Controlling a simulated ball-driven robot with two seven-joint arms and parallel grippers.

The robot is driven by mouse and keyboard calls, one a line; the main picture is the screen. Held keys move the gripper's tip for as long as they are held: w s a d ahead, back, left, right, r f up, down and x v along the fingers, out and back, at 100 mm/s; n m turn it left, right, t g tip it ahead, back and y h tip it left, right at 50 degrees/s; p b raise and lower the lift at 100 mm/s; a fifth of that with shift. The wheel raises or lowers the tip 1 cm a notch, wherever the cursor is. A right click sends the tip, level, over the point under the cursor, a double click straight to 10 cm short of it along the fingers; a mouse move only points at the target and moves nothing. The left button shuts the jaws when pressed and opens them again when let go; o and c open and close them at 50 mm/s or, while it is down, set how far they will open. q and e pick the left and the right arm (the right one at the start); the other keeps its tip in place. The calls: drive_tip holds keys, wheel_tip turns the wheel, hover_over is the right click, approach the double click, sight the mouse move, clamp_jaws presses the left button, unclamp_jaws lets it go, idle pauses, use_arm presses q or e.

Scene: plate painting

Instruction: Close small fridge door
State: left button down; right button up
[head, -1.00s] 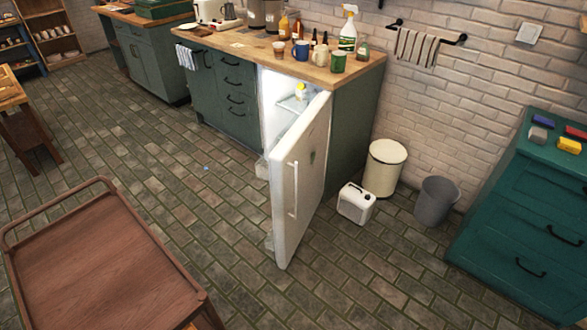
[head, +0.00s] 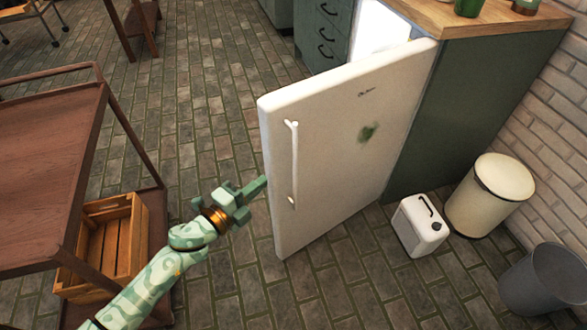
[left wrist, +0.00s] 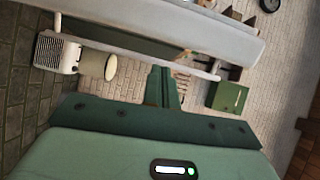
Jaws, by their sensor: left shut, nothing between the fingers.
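The white small fridge door (head: 345,140) stands wide open in the head view, hinged at the end of the green counter. Its light vertical handle (head: 292,165) is near the free edge on the outer face. The lit fridge interior (head: 382,32) shows only a little above the door. My left gripper (head: 259,185) is shut and empty, with its tip close to the door's free edge. I cannot tell whether it touches. In the left wrist view the shut fingers (left wrist: 163,86) point toward the door (left wrist: 190,32) and its handle (left wrist: 135,60). My right gripper is out of view.
A white canister (head: 420,226), a cream bin (head: 488,197) and a grey bin (head: 545,280) stand right of the door. A brown trolley (head: 40,165) with a wooden crate (head: 108,245) is at the left. The brick floor between trolley and door is free.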

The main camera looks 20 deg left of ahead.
sight(288, 158)
use_arm(q)
drive_tip(key=shift+m+h, duration=0.4)
drive_tip(key=shift+m, duration=0.1)
drive_tip(key=x, duration=0.3)
drive_tip(key=b+x, duration=0.1)
drive_tip(key=x, duration=0.3)
drive_tip(key=r+x, duration=0.1)
drive_tip(key=x, duration=0.2)
drive_tip(key=shift+w+d+r+b, duration=0.1)
drive_tip(key=shift+d+b, duration=0.15)
drive_tip(key=shift+b, duration=0.15)
drive_tip(key=shift+a, duration=0.1)
